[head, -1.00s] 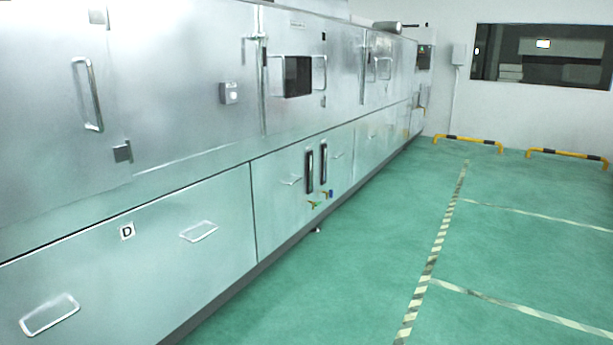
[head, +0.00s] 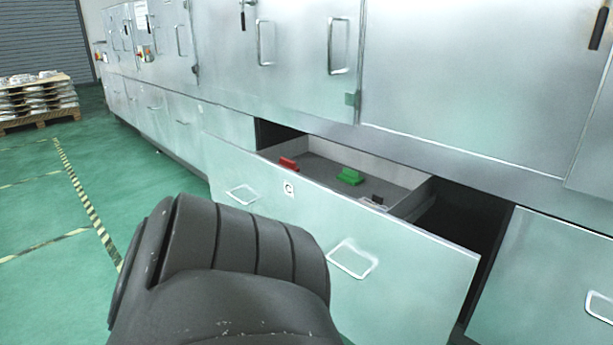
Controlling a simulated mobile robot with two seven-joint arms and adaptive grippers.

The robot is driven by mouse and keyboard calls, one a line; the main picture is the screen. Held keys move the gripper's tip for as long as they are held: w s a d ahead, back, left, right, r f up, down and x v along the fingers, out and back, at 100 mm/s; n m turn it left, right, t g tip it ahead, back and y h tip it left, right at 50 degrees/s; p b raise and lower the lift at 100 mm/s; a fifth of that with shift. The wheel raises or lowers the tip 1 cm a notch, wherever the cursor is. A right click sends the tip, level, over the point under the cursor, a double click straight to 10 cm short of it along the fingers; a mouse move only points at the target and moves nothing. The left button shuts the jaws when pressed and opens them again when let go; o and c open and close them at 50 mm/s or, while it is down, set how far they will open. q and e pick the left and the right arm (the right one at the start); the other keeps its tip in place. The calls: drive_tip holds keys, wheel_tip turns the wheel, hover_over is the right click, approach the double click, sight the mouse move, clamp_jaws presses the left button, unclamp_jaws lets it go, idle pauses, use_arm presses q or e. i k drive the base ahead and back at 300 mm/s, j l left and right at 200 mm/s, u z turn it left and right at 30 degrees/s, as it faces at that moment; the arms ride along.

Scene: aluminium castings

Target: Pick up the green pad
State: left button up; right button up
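The green pad (head: 349,177) lies on the floor of an open drawer (head: 338,215) in the middle of the head view. It is a small bright green block. A red block (head: 288,164) lies to its left in the same drawer, near the front panel. A dark and white item (head: 374,202) lies to its right, partly hidden by the drawer front. Neither gripper is in view. A dark grey link of mine fills the lower left in front of the drawer.
The drawer front, with two loop handles (head: 352,259), juts out from the metal cabinet (head: 280,70). A dark gap (head: 462,222) opens at the drawer's right. A loaded pallet (head: 38,100) stands far left. Green floor (head: 40,215) on the left is clear.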

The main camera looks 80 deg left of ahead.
sight(350, 176)
drive_tip(key=u, duration=1.8)
